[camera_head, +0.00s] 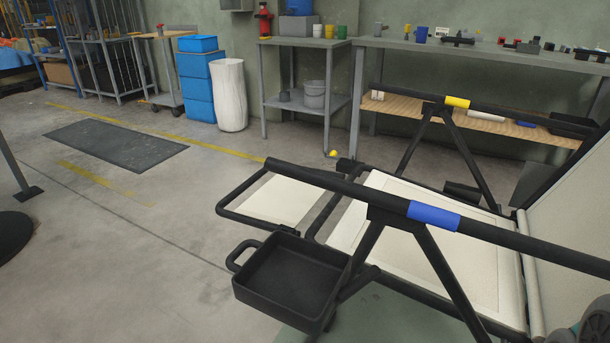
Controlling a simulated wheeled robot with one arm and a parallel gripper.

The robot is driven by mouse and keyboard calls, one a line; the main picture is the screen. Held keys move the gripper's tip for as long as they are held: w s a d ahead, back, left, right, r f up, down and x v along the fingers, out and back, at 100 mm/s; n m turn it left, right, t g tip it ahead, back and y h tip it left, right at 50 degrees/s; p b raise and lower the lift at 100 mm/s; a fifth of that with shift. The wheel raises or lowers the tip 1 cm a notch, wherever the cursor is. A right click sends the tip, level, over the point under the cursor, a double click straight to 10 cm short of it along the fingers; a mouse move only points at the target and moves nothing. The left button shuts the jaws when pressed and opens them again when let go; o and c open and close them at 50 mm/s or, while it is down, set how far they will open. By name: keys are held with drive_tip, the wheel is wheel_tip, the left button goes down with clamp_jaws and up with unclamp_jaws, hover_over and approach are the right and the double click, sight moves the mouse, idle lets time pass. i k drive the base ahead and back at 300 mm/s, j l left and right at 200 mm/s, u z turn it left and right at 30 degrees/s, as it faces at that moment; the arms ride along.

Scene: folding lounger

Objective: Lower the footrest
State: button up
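The lounger stands at the right, with a cream seat panel (385,225) in a black frame. Its footrest (282,199), a smaller cream panel in a black tubular frame, sticks out to the left of the seat. It looks roughly level and clear of the floor. The near armrest (330,183) has a blue band (433,216) and passes in front of part of the seat. The far armrest (515,112) has a yellow band (457,102). The backrest (575,220) rises at the right edge. My gripper is not in view.
A black open tray (290,278) with a loop handle hangs at the lounger's near side, close to the footrest. A workbench (480,55) and a grey side table (305,101) stand behind. The floor left of the footrest is clear, with a dark mat (115,145) farther off.

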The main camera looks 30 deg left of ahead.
sight(284, 200)
drive_tip(key=u, duration=1.35)
drive_tip(key=i+j, duration=0.1)
drive_tip(key=j, duration=0.25)
drive_tip(key=i+j, duration=0.1)
drive_tip(key=j, duration=0.25)
drive_tip(key=i+j+u, duration=0.1)
drive_tip(key=j, duration=0.25)
drive_tip(key=i+j, duration=0.1)
drive_tip(key=j, duration=0.25)
